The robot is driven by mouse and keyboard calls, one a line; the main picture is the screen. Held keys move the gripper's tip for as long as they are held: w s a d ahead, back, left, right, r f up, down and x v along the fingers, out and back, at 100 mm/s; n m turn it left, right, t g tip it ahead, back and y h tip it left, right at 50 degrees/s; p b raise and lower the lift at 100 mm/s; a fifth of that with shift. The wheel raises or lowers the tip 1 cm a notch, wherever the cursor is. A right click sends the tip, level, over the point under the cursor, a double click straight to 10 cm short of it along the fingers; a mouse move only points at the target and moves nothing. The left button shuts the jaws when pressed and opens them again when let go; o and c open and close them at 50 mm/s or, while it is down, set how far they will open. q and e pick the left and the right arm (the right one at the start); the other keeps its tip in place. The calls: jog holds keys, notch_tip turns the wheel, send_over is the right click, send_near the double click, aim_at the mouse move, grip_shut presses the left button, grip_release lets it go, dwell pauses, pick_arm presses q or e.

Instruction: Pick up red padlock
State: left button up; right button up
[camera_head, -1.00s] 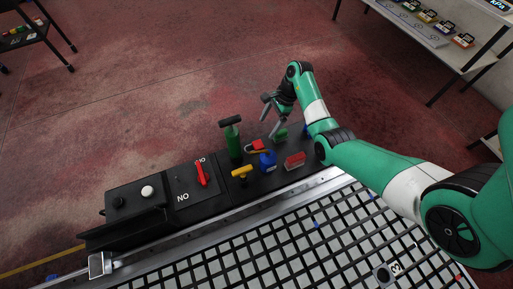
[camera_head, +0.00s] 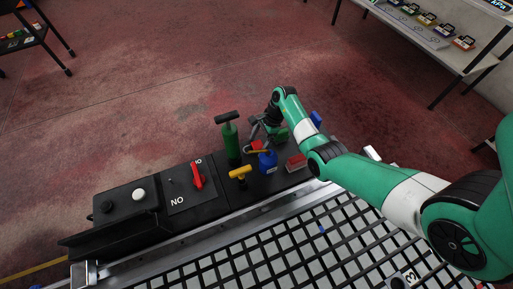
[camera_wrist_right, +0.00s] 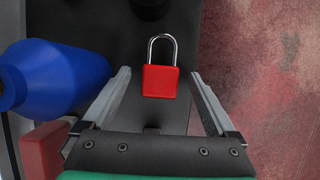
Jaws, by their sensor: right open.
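The red padlock (camera_wrist_right: 160,82) lies between the tips of my right gripper's fingers in the right wrist view, its silver shackle pointing away from the palm. There is a gap between each finger and the padlock's sides. In the head view the padlock (camera_head: 257,145) is a small red patch on the black console, partly covered. My right gripper (camera_head: 252,132) is open and low over the console at its far side, by the padlock. My left gripper is in neither view.
A blue bottle (camera_head: 268,162) stands close by, left of the fingers in the wrist view. A red block (camera_head: 297,161), a yellow T-handle (camera_head: 240,172) and a green T-handled cylinder (camera_head: 230,140) crowd the console. The grid table (camera_head: 300,245) lies in front.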

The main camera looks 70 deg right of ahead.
grip_shut()
dwell(0.3)
jog(key=shift+r, duration=0.1)
notch_tip(320, 180, up, 17)
jog(key=p, duration=0.9)
notch_tip(320, 180, up, 11)
jog(key=p, duration=1)
send_over(258, 144)
jog(key=shift+a, duration=0.1)
